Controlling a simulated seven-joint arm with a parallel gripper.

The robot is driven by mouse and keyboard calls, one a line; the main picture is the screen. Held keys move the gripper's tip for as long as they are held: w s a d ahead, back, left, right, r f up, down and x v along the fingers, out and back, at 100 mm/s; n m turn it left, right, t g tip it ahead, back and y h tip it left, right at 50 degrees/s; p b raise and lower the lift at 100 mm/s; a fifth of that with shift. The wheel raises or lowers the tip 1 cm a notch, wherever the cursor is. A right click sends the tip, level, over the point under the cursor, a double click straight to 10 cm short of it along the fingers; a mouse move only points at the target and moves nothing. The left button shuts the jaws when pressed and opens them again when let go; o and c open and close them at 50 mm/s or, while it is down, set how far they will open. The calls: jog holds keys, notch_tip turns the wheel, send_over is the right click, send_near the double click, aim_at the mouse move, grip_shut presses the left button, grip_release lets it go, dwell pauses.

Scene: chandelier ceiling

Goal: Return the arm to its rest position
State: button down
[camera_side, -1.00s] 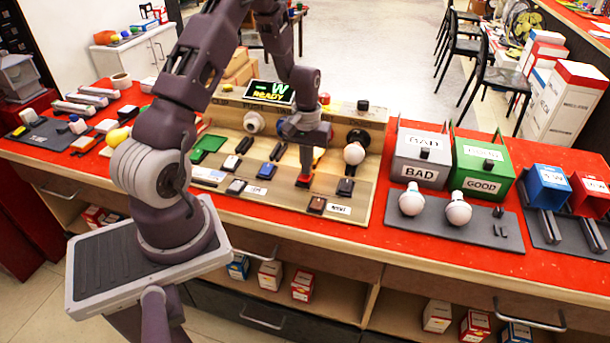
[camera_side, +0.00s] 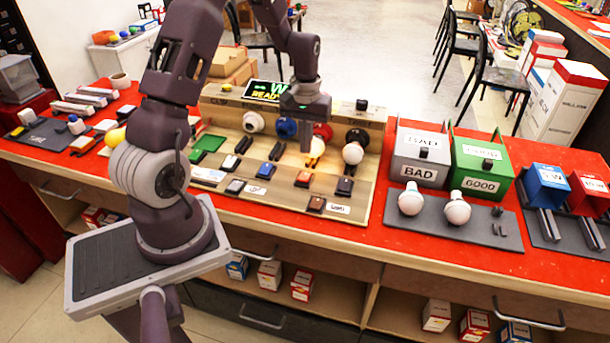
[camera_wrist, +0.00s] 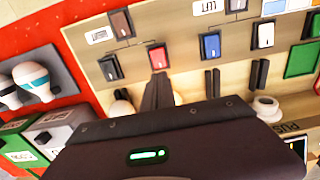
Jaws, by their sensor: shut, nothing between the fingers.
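My gripper (camera_side: 305,146) is raised above the wooden test board (camera_side: 228,111), its shut fingers pointing down with nothing between them. In the wrist view the two dark fingers (camera_wrist: 158,95) lie together, over the board near the red switch (camera_wrist: 158,58). The arm reaches up and over from its base at the left. The fingertips are apart from the switches in the side view. Behind and beside the gripper, a glowing bulb (camera_side: 316,148) sits at the red socket (camera_side: 323,131).
White bulbs (camera_side: 457,208) stand on a grey tray at right, before the grey BAD box (camera_side: 418,172) and green GOOD box (camera_side: 482,178). A white bulb (camera_side: 353,152) is at the black socket. Blue and red bins (camera_side: 547,190) stand farther right. Air above the board is open.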

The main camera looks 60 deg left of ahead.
jog(key=s+d+r+m+t, duration=0.1)
jog(key=s+d+r+m, duration=0.1)
jog(key=d+r, duration=0.5)
jog(key=s+d+r+m+t, duration=0.25)
jog(key=d+r, duration=0.35)
jog(key=r, duration=0.3)
jog(key=s+d+r+m+t, duration=0.1)
jog(key=s+d+r+m, duration=0.1)
jog(key=s+d, duration=0.2)
jog(key=s+d+r+m+t, duration=0.1)
jog(key=s+d, duration=0.4)
jog(key=s, duration=0.5)
notch_tip(320, 180, up, 2)
jog(key=shift+s+r+m, duration=0.1)
jog(key=shift+s+m, duration=0.3)
jog(key=shift+m, duration=0.35)
